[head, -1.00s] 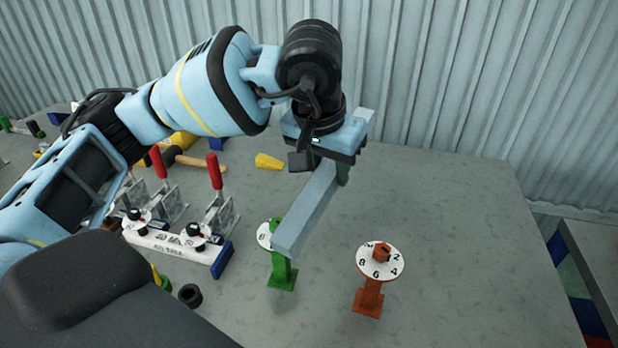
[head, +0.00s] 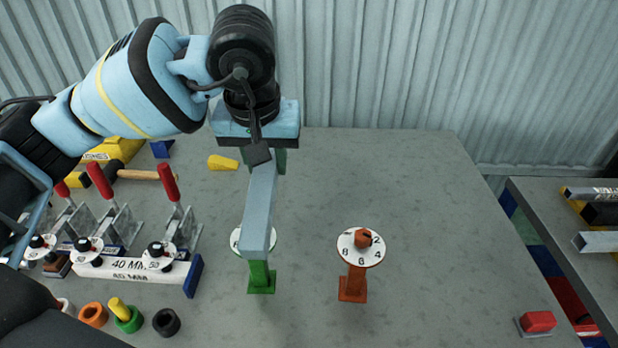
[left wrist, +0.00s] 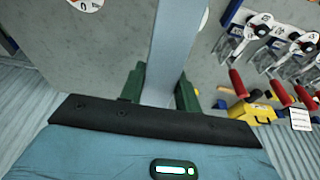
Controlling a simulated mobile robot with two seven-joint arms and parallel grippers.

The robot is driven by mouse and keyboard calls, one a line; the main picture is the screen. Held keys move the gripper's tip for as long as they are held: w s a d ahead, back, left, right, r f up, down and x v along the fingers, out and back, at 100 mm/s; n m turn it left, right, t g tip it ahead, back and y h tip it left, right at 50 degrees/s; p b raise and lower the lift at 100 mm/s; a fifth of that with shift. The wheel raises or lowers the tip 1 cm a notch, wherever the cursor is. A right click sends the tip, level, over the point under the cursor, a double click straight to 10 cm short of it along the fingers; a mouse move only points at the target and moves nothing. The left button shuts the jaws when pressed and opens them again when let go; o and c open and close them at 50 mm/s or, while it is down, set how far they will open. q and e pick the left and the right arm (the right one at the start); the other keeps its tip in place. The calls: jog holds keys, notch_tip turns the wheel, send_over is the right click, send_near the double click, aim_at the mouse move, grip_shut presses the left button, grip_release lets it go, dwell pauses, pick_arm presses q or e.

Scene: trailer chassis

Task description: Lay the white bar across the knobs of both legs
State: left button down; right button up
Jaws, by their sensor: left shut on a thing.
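My left gripper (head: 265,160) is shut on the pale grey-white bar (head: 262,200), gripping its far end. The bar points toward the viewer, with its near end in front of the green leg (head: 260,275) and covering that leg's knob and most of its dial. Whether they touch is unclear. The orange leg (head: 353,282) stands upright to the right; its orange knob (head: 362,238) sits uncovered on a white numbered dial. In the left wrist view the bar (left wrist: 172,50) runs between the green fingers (left wrist: 160,88). My right gripper is out of view.
Red-handled clamps (head: 130,215), a white block marked 40 MM (head: 135,268) and several coloured rings (head: 128,318) crowd the left. A red button (head: 538,321) is at front right.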

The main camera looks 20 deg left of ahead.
pick_arm(q)
jog(key=n, duration=0.1)
jog(key=d+f+n, duration=0.1)
jog(key=n+g, duration=0.1)
jog(key=shift+w+d+f+n+y+b, duration=0.25)
jog(key=shift+w+n+y+b, duration=0.05)
jog(key=shift+w+b, duration=0.1)
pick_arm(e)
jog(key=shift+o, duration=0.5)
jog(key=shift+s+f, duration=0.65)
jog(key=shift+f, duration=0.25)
pick_arm(q)
jog(key=d+n+b, duration=0.1)
jog(key=n, duration=0.4)
jog(key=d+f+n+g+h+b, duration=0.1)
jog(key=d+n, duration=0.1)
jog(key=n, duration=0.2)
jog(key=d+n+g+b, duration=0.1)
jog(key=d+n, duration=0.1)
jog(key=n, duration=0.3)
jog(key=shift+w+d+f+n, duration=0.1)
jog(key=shift+w+f+n, duration=0.1)
jog(key=shift+f+n, duration=0.15)
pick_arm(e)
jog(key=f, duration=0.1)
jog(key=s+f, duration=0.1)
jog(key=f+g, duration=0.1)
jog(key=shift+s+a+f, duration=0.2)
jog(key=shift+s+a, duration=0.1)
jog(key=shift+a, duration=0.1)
